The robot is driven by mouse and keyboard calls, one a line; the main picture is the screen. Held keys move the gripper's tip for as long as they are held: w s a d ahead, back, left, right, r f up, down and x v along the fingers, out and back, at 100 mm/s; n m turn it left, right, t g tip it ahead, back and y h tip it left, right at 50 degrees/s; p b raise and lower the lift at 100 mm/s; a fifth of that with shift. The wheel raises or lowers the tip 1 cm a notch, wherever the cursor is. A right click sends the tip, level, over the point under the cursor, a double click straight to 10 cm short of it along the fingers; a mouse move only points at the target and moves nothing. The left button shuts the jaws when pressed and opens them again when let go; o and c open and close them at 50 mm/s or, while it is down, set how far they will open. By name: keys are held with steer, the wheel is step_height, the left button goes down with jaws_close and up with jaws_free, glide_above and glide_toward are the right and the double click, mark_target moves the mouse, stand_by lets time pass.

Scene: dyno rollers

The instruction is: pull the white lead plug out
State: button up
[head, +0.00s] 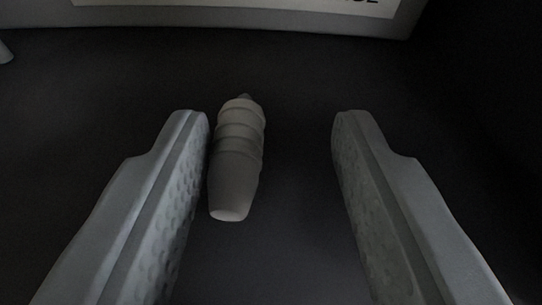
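The white lead plug (238,150) shows in the head view a little left of the middle. It is a pale, ribbed, tapering piece with a small dark tip at its far end. My gripper (270,118) is open, with one finger on each side of the plug. The plug is close beside the left finger, and I cannot tell whether they touch. A wide gap lies between the plug and the right finger. No lead can be made out on the plug.
A grey panel edge with a white label (335,4) crosses the top of the view; only part of its dark lettering shows. A small pale object (5,53) is cut off at the left edge. The surface around the plug is dark and looks clear.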

steer(key=shift+s, duration=0.1)
steer(key=v, duration=1.7)
steer(key=shift+r, duration=0.1)
